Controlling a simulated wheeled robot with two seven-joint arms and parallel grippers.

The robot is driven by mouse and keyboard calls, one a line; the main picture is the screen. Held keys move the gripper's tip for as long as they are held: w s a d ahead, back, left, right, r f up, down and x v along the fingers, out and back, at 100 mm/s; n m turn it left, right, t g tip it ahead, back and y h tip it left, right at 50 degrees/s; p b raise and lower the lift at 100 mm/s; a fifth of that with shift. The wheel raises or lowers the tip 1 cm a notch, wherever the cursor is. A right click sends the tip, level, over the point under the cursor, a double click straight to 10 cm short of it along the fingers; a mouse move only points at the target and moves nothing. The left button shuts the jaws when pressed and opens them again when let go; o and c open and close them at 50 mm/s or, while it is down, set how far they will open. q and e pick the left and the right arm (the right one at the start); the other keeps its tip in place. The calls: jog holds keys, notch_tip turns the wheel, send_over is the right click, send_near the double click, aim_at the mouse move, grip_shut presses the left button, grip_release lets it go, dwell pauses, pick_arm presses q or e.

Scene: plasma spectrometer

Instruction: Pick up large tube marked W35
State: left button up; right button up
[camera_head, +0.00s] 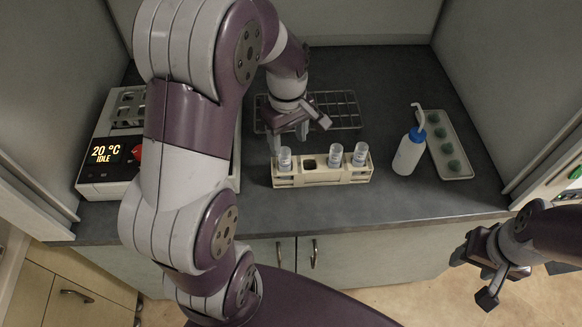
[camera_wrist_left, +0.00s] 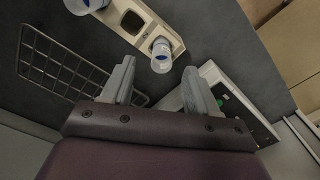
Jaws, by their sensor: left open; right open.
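A beige rack (camera_head: 322,178) on the dark counter holds three large capped tubes: a left one (camera_head: 285,159), a middle one (camera_head: 336,155) and a right one (camera_head: 360,154). The marks on them are too small to read, so I cannot tell which is W35. An empty hole (camera_head: 308,163) lies between the left and middle tubes. My left gripper (camera_head: 289,139) is open, just behind and above the left tube. In the left wrist view that tube (camera_wrist_left: 161,54) appears beyond and between the open fingertips, apart from them. My right gripper (camera_head: 486,283) is open and empty, in front of the counter at lower right.
A wire rack (camera_head: 338,108) stands behind the tube rack. A white heater unit (camera_head: 108,182) reading 20 °C IDLE is at left. A wash bottle (camera_head: 408,153) and a pale tray (camera_head: 447,168) with green items are at right. The counter between rack and bottle is clear.

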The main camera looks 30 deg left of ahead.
aim_at(285, 153)
pick_arm(q)
jog(key=f, duration=0.1)
jog(key=s+f, duration=0.1)
jog(key=shift+a+f+p, duration=0.3)
jog(key=f, duration=0.2)
jog(key=w+f, duration=0.1)
jog(key=shift+w+a+f, duration=0.1)
jog(key=shift+a+f, duration=0.15)
jog(key=shift+a, duration=0.05)
jog(key=shift+d+f, duration=0.1)
jog(key=shift+f, duration=0.1)
jog(key=shift+s+d+r, duration=0.15)
jog(key=shift+s, duration=0.05)
jog(key=shift+a, duration=0.2)
jog(key=c, duration=1)
jog(key=shift+w+d, duration=0.1)
jog(key=shift+w, duration=0.05)
grip_shut()
